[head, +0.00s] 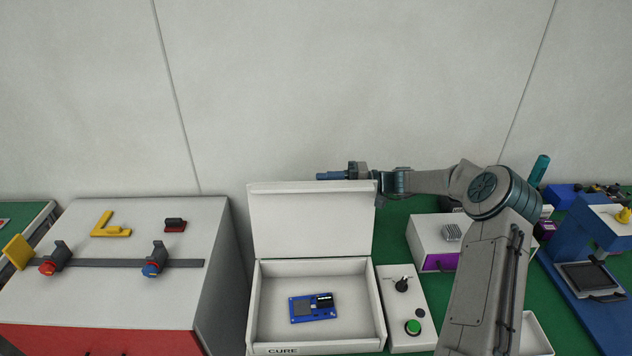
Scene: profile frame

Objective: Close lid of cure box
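The white cure box (254,310), marked CURE, stands open at the middle front. Its lid (309,222) stands upright at the box's back edge. A blue circuit board (301,310) lies on the box floor. My gripper (332,175) is at the lid's top edge, right of its middle, with blue fingertips pointing left. The lid hides part of the gripper and wrist, so they appear behind or just above it. I cannot tell whether the gripper touches the lid, or whether its fingers are apart.
A control panel (395,328) with a black knob and green button stands right of the box. A white sloped stand (130,290) with a rail and clamps is at left. My arm crosses the right side, before a white unit (425,236) and blue station (592,285).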

